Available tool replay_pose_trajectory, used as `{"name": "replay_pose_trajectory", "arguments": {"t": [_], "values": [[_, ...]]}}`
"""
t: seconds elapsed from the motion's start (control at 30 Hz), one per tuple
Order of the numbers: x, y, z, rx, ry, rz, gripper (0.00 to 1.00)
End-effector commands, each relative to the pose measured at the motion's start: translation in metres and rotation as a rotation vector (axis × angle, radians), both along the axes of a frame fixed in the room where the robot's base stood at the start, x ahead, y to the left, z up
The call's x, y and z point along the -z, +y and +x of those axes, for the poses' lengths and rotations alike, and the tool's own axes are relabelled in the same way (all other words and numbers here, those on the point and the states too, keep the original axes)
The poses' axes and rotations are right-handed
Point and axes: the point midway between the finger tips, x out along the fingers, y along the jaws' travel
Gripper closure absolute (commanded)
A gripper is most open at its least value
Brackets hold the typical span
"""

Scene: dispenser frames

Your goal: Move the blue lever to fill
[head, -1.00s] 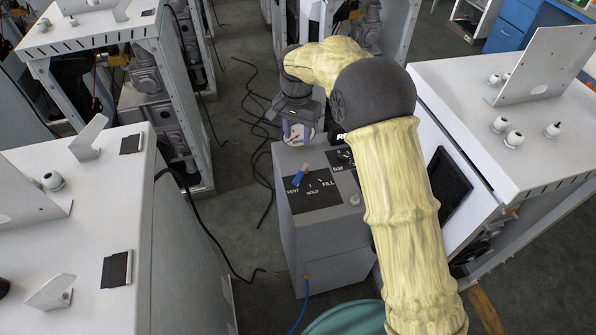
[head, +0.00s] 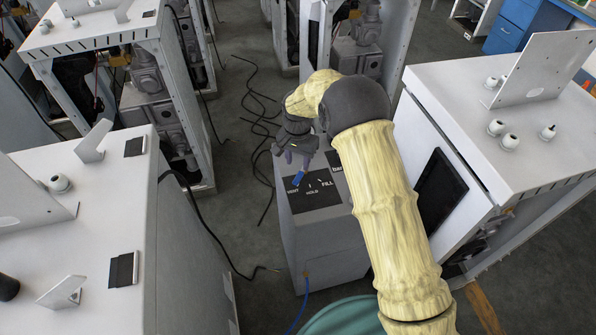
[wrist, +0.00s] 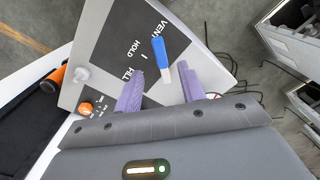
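The blue lever (head: 299,178) sits on the dark label plate (head: 318,199) on top of a grey cabinet. It lies at the VENT end of the VENT, HOLD, FILL marks. My gripper (head: 295,157) is just behind and above the lever in the head view. In the wrist view my gripper (wrist: 160,80) is open, with its two purple fingers spread. The lever (wrist: 162,50) shows in the gap between them, its blue end reaching past the fingertips towards VENT. I cannot tell whether the fingers are down at its height.
An orange knob (wrist: 85,108) and a pale knob (wrist: 82,73) stand on the cabinet top beside the plate. A white cabinet (head: 465,110) stands close on the right, and another (head: 100,230) on the left. Black cables (head: 262,125) lie on the floor behind.

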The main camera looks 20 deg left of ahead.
Motion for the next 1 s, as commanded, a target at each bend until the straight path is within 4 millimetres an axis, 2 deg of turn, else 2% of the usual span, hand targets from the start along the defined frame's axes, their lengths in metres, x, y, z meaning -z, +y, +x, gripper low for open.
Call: {"name": "replay_pose_trajectory", "arguments": {"t": [0.2,0.4,0.77,0.97,1.0], "values": [[0.038,-0.001,-0.001,0.0,0.003,-0.002,0.6],[0.062,0.0,0.0,0.001,0.001,0.0,0.6],[0.068,0.0,0.0,0.001,0.0,0.001,0.6],[0.068,0.0,0.0,0.001,0.0,0.001,0.99],[0.068,0.0,0.0,0.001,0.0,0.001,1.0]]}}
